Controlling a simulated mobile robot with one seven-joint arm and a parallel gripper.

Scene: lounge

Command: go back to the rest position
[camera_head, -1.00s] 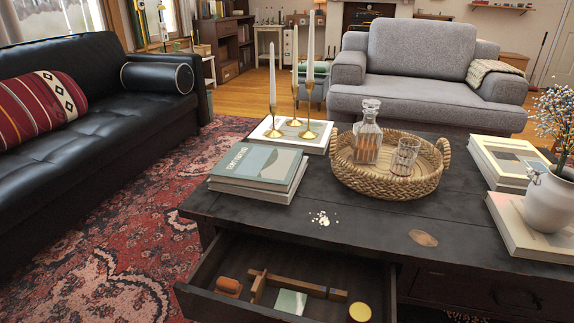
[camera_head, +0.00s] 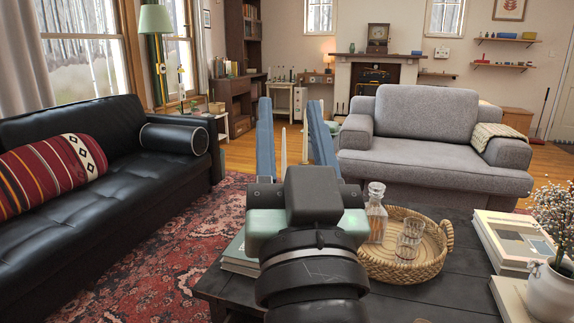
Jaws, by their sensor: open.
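My gripper (camera_head: 292,138) stands upright in the middle of the view, its two blue fingers pointing up and spread apart. Nothing shows held between them; the white candles (camera_head: 305,143) seen in the gap stand farther back. My wrist and arm come up from the bottom edge and cover the middle of the dark coffee table (camera_head: 461,240). They hide most of the book stack (camera_head: 238,262) and the candle holders. The open drawer seen earlier is out of view now.
A woven tray (camera_head: 447,237) with a glass decanter (camera_head: 376,215) and a tumbler (camera_head: 410,238) sits right of my arm. A white vase (camera_head: 549,292) stands on books at the right. A black sofa (camera_head: 90,205) is at left, a grey armchair (camera_head: 430,140) behind.

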